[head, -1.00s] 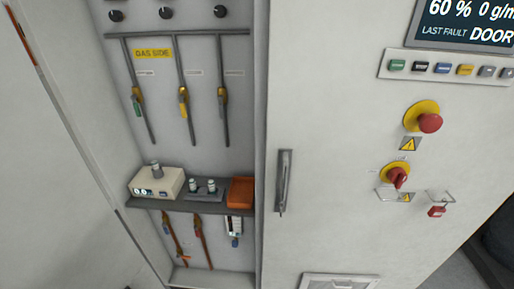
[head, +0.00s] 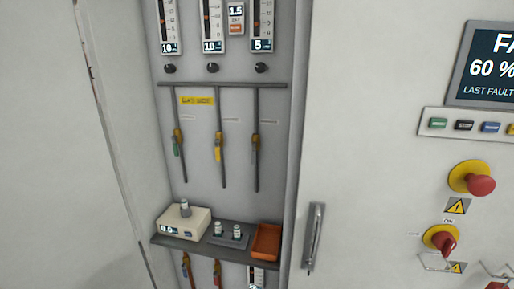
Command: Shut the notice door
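A tall open compartment (head: 215,120) fills the middle left of the head view, with gas valves inside. A pale panel (head: 40,130) stands along its left side, with a dark and orange strip on its edge; it looks like a door swung open. No notice shows on it, so I cannot tell whether it is the notice door. Right of the compartment is a flat pale front (head: 375,120) with an upright metal handle (head: 314,236). It looks flush. Neither of my grippers is in view.
A shelf (head: 165,241) in the compartment holds a cream device (head: 183,222), small vials and an orange tray (head: 267,241). Flow meters (head: 212,25) hang above. A red emergency button (head: 480,185), red rotary switch (head: 444,243) and display (head: 490,65) are at the right.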

